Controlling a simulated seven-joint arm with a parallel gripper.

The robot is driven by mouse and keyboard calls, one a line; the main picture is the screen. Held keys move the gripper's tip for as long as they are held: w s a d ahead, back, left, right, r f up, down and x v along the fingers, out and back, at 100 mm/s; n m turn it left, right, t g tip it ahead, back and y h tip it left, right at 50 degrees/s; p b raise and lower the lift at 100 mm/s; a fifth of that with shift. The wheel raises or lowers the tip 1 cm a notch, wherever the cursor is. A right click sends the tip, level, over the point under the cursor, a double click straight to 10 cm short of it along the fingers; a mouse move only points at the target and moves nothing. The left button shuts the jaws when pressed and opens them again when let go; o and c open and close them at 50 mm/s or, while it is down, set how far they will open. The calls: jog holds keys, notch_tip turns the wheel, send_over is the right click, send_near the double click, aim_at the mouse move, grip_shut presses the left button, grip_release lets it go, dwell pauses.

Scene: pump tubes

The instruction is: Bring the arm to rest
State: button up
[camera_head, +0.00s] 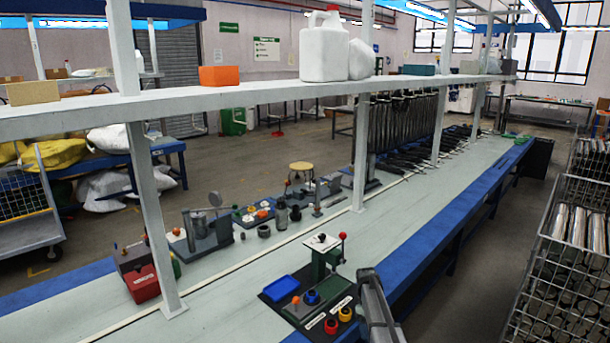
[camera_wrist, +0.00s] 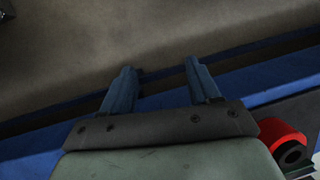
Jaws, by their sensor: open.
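My gripper (camera_wrist: 161,80) shows in the wrist view with its two blue-grey fingers well apart. The space between them is empty. Beyond the fingertips lie the blue edge of the bench (camera_wrist: 240,90) and the brown floor (camera_wrist: 130,40). A red ring-shaped part (camera_wrist: 284,140) sits to the right of the gripper's base, apart from the fingers. In the head view, a grey elongated part (camera_head: 378,305) reaches up from the bottom edge beside the bench fixture; I cannot make out fingers there.
A green press fixture (camera_head: 322,262) stands on a dark base with a blue tray (camera_head: 281,288) and red and yellow rings (camera_head: 338,318). More fixtures (camera_head: 200,232) stand further back. A shelf (camera_head: 240,92) runs above the bench. A wire crate of metal tubes (camera_head: 560,250) stands at right.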

jog(key=s+a+f+m+g, duration=0.1)
jog(key=s+f, duration=0.5)
jog(key=s, duration=0.4)
jog(key=s+a+f+m, duration=0.2)
jog(key=s+f, duration=0.3)
jog(key=s, duration=0.5)
jog(key=s+a+f+m+g, duration=0.1)
jog(key=s+f, duration=0.5)
jog(key=s, duration=0.4)
jog(key=s+a+f+m, duration=0.1)
jog(key=s+m, duration=0.1)
jog(key=s, duration=1.2)
jog(key=s+a+f+m+g+y, duration=0.1)
jog(key=s+a, duration=0.1)
jog(key=s, duration=1.3)
jog(key=shift+m, duration=0.4)
